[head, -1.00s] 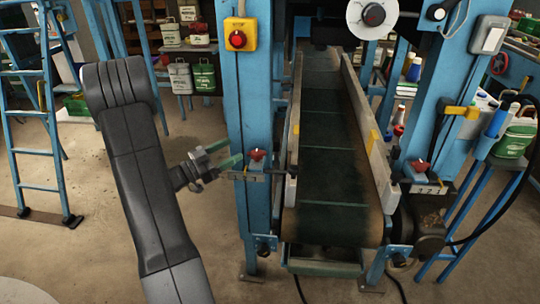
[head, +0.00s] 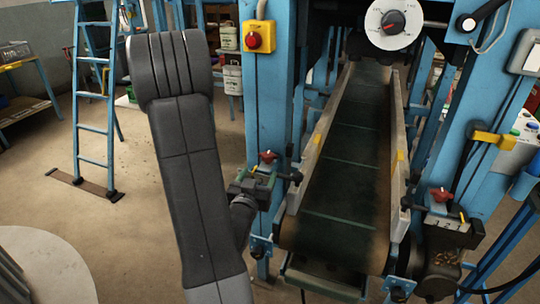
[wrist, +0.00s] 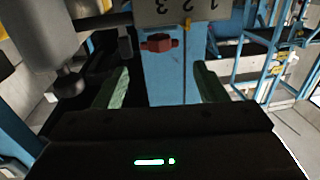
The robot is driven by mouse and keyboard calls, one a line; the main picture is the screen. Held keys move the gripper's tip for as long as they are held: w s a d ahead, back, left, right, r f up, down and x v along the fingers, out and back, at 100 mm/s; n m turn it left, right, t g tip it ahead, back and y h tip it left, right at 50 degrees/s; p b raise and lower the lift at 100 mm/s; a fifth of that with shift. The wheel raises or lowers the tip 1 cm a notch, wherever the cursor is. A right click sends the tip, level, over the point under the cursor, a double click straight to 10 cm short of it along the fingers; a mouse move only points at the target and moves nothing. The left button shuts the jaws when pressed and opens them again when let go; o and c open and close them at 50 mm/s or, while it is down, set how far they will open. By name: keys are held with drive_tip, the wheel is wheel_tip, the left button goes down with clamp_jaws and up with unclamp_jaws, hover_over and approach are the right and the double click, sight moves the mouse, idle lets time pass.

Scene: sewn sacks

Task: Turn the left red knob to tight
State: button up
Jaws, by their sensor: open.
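The left red knob (head: 267,157) sits on a bracket at the blue left post beside the belt. In the wrist view the red knob (wrist: 160,43) lies between and beyond the two green fingers, near a plate with numbers (wrist: 178,10). My gripper (head: 258,178) is just in front of and below the knob in the head view, partly hidden by my arm. It is open and empty, with its fingers (wrist: 163,72) apart on either side of the blue post. Contact with the knob is not visible.
A second red knob (head: 440,195) is on the right post. The conveyor belt (head: 345,170) runs between the posts. A yellow box with a red button (head: 258,37) is higher on the left post. A blue ladder (head: 95,95) stands at left, with open floor nearby.

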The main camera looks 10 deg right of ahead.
sight(266, 158)
drive_tip(key=p+x, duration=0.1)
drive_tip(key=x, duration=0.9)
drive_tip(key=shift+w+d+p, duration=0.2)
drive_tip(key=shift+w+p, duration=0.1)
drive_tip(key=shift+p, duration=0.1)
drive_tip(key=c, duration=0.7)
drive_tip(key=shift+m+g+h+b, duration=0.55)
drive_tip(key=shift+m+h, duration=0.25)
drive_tip(key=shift+h, duration=0.3)
drive_tip(key=o, duration=0.7)
